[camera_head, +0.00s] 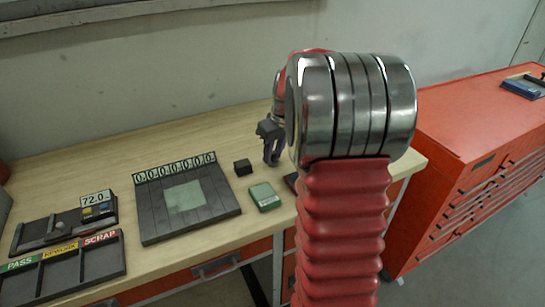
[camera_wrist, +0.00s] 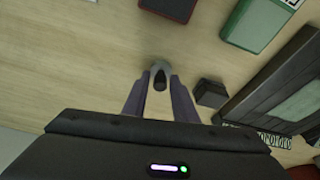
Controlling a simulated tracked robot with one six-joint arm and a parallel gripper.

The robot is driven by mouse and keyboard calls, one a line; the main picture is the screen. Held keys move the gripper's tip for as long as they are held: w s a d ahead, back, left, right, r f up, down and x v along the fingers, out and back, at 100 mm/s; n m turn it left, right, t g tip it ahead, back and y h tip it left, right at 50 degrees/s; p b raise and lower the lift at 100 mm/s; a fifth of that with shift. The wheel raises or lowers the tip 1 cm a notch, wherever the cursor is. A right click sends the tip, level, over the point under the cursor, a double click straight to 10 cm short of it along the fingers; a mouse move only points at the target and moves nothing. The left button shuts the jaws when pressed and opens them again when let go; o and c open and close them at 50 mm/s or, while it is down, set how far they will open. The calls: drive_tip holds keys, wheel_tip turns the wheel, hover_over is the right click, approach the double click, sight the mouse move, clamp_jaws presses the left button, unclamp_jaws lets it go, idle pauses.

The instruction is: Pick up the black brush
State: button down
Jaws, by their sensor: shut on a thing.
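My gripper (camera_head: 272,154) is over the back right of the wooden bench, partly hidden by my own arm in the head view. In the wrist view, the two purple-grey fingers (camera_wrist: 160,88) are shut on a small dark thing with a rounded grey end, seen nearly end-on. It looks like the black brush (camera_wrist: 160,76), but its full shape is hidden. In the head view I cannot make the brush out between the fingers. I cannot tell whether it touches the bench.
A small black block (camera_head: 243,167) stands just left of my gripper. A green box (camera_head: 265,197) lies nearer the front edge, beside a dark panel with number tiles (camera_head: 186,205). A labelled sorting tray (camera_head: 63,266) is at left. A red tool cabinet (camera_head: 465,150) is at right.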

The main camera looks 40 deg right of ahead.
wheel_tip(320, 180, up, 10)
drive_tip(key=shift+f, duration=0.1)
idle(0.4)
drive_tip(key=c, duration=1.9)
unclamp_jaws()
drive_tip(key=shift+c, duration=0.2)
drive_tip(key=c, duration=0.4)
drive_tip(key=shift+s, duration=0.1)
